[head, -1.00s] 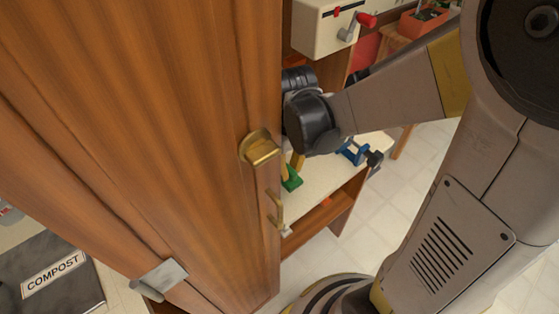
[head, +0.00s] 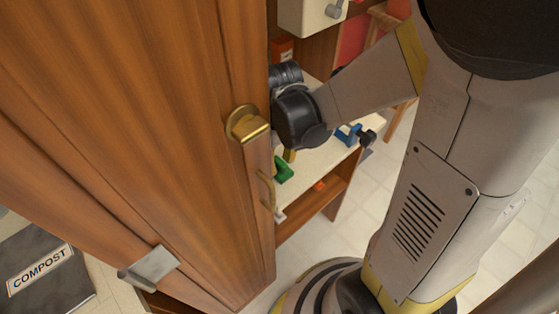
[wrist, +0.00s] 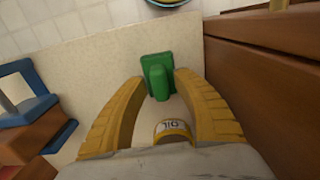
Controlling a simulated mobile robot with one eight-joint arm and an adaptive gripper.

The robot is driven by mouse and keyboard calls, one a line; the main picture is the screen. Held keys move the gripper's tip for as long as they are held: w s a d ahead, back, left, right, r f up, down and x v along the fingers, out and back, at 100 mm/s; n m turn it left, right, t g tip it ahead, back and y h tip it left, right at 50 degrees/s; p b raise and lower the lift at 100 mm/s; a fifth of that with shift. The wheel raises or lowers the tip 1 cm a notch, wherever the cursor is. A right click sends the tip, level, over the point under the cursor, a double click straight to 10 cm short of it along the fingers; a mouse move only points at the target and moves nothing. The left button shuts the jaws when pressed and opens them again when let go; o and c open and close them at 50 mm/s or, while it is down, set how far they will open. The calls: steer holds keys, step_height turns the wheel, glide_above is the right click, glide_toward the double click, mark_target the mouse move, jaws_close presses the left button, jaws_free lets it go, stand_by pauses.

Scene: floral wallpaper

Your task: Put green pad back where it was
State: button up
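The green pad (wrist: 157,70) has a flat base and a raised green block. In the wrist view it lies at the far end of my gripper (wrist: 159,78), between the two yellow fingertips. My gripper is open, with a narrow gap visible beside the raised block; I cannot tell whether either fingertip touches the base. In the head view the green pad (head: 283,169) shows on the cream worktop (head: 318,153), partly hidden by the wooden door edge. A yellow finger shows just above it.
A tall wooden cabinet (head: 150,120) with a brass latch (head: 248,124) stands close left of my arm. A blue clamp-like tool (head: 348,135) lies on the worktop. A yellow-topped "OIL" item (wrist: 172,130) shows between my fingers. Wooden drawers (wrist: 262,60) are at right.

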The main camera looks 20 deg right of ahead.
mark_target(280, 162)
step_height(280, 162, up, 12)
steer(key=p, duration=0.5)
steer(key=shift+r, duration=0.2)
steer(key=shift+s, duration=0.1)
